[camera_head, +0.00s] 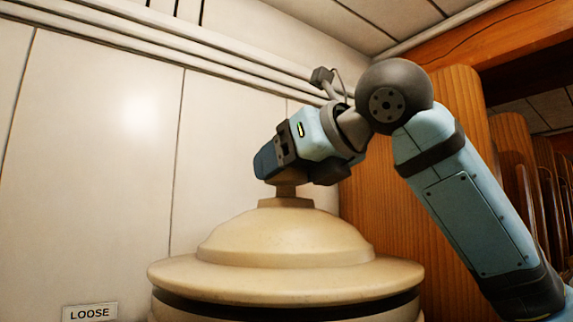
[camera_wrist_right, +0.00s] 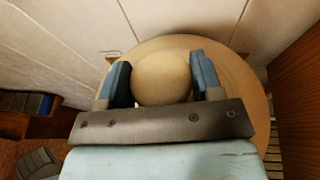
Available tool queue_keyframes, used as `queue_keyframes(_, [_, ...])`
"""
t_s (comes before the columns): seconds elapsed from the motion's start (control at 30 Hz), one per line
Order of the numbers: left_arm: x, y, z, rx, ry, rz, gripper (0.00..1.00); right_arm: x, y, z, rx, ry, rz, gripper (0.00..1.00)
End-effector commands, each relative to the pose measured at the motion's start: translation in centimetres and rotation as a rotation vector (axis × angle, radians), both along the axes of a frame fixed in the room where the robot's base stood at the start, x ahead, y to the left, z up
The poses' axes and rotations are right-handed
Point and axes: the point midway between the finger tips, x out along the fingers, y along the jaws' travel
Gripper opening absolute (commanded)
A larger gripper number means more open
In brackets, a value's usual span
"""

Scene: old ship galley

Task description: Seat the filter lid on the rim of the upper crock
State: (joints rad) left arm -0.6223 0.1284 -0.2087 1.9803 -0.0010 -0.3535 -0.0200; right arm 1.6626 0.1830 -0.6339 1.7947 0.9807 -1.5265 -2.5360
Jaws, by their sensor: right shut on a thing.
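The filter lid (camera_head: 285,245) is a cream, domed disc with a wide flange and a knob on top. My right gripper (camera_head: 281,178) comes down from the upper right and is shut on the knob. In the right wrist view, the fingers (camera_wrist_right: 160,76) lie on either side of the round knob, with the lid's flange (camera_wrist_right: 240,85) around it. The upper crock (camera_head: 402,311) shows only as a strip at the bottom of the head view. A dark band runs between flange and crock; I cannot tell whether they touch. My left gripper is not in view.
A pale panelled wall (camera_head: 100,150) stands close behind the lid. A sign reading LOOSE (camera_head: 90,312) is at the lower left. A wooden partition (camera_head: 465,150) and slatted rack (camera_head: 515,190) stand at the right, behind my right arm.

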Motion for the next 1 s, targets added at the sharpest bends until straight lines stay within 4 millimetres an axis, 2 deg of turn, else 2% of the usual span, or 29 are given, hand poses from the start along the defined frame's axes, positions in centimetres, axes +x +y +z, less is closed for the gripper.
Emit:
queue_keyframes(0.83, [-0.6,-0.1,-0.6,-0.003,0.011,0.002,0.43,-0.1,0.0,-1.0,0.002,-0.003,0.001,0.00])
queue_keyframes(0.87, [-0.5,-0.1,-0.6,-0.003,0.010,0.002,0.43,-0.1,0.0,-1.0,0.002,-0.003,0.001,0.62])
queue_keyframes(0.97, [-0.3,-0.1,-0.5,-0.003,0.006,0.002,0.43,-0.1,0.0,-1.0,0.001,-0.002,0.001,0.85])
queue_keyframes(1.0, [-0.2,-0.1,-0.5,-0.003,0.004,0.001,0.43,-0.1,0.0,-1.1,0.001,-0.002,0.001,0.90])
